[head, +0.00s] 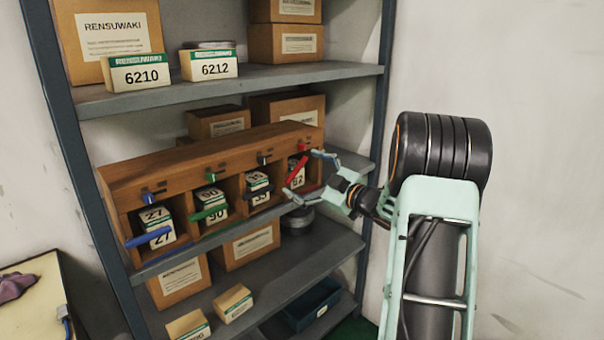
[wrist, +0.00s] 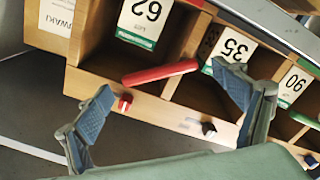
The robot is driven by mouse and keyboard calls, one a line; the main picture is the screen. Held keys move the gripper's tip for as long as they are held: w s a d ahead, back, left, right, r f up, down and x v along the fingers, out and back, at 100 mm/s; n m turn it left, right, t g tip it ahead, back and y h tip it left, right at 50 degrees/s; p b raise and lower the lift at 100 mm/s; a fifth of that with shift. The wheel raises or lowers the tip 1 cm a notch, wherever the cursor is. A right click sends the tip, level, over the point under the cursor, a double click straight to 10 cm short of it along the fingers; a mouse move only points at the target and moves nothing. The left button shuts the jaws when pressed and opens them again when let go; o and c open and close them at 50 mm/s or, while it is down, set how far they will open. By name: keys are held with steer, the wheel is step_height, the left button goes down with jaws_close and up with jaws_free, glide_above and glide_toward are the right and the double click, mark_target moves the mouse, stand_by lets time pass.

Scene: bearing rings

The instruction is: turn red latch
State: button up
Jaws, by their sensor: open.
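The wooden rack (head: 200,157) has several compartments. Its rightmost one carries a red bar (head: 296,172), tilted steeply across the opening, with a small red knob (head: 303,147) on the panel above. In the wrist view the red bar (wrist: 160,73) crosses in front of the box marked 62 (wrist: 145,20), and the red knob (wrist: 125,101) shows below it. My gripper (head: 304,177) is open at this compartment. In the wrist view the open fingers (wrist: 163,84) appear on either side of the red bar. I cannot tell whether they touch it.
Blue (head: 148,240), green (head: 208,213) and dark (head: 260,194) bars lie across the other compartments, each with a knob above. The rack stands on a grey shelf among boxes. The shelf post (head: 378,120) is close to my gripper. A round metal part (head: 298,222) sits below.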

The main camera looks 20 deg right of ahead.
steer(key=v, duration=1.1)
steer(key=shift+s, duration=0.3)
steer(key=shift+d, duration=0.1)
steer(key=shift+c, duration=0.2)
